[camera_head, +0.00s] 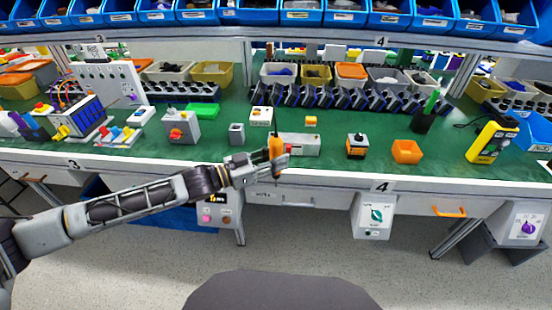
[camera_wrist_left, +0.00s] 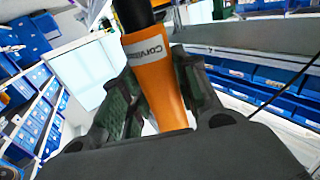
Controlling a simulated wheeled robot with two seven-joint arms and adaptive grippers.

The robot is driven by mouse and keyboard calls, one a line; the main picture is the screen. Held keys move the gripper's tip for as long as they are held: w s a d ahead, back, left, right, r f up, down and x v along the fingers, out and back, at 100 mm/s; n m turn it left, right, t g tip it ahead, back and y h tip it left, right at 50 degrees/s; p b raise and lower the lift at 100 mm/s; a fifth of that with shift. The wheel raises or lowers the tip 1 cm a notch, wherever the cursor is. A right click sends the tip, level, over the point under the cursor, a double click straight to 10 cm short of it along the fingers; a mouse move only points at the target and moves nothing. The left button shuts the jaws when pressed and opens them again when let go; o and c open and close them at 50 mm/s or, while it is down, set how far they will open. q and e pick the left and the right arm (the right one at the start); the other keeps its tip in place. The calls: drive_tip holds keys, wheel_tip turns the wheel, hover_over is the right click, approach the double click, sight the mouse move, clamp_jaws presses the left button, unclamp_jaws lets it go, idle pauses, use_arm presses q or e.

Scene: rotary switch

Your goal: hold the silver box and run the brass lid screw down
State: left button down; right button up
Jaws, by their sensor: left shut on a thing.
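My left gripper (camera_head: 279,160) is shut on an orange tool (camera_head: 275,147) with a black upper end, held upright above the bench's front edge. The left wrist view shows the orange tool (camera_wrist_left: 158,80) between the two dark fingers of my left gripper (camera_wrist_left: 160,105), with a white label on it. A low silver-grey box (camera_head: 304,142) lies on the green bench just behind and right of the gripper. Its left end is partly hidden by the gripper and tool. I cannot make out a brass lid screw. My right gripper is not in view.
A small grey block (camera_head: 236,133) and a grey box with a red knob (camera_head: 180,127) stand to the left.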

sight(271, 154)
use_arm(q)
drive_tip(key=shift+s+d+r+m+g+h, duration=0.15)
drive_tip(key=shift+r+m+g+h, duration=0.25)
drive_tip(key=shift+m+g, duration=0.4)
drive_tip(key=shift+s+d+r+m+g+h, duration=0.1)
drive_tip(key=shift+r+m+g+h, duration=0.3)
drive_tip(key=shift+g, duration=0.6)
drive_tip(key=shift+s+d+r+m+g+h, duration=0.15)
drive_tip(key=shift+m+g+h, duration=0.15)
drive_tip(key=shift+m+g, duration=0.4)
drive_tip(key=shift+s+d+r+m+g, duration=0.15)
drive_tip(key=shift+m+g, duration=0.3)
drive_tip(key=shift+g, duration=0.25)
drive_tip(key=shift+s+d+r+m+g, duration=0.1)
drive_tip(key=shift+r+m+g, duration=0.1)
drive_tip(key=shift+m+g, duration=0.35)
drive_tip(key=shift+s+d+r+m+g, duration=0.15)
drive_tip(key=shift+m+g, duration=0.15)
drive_tip(key=shift+g, duration=0.85)
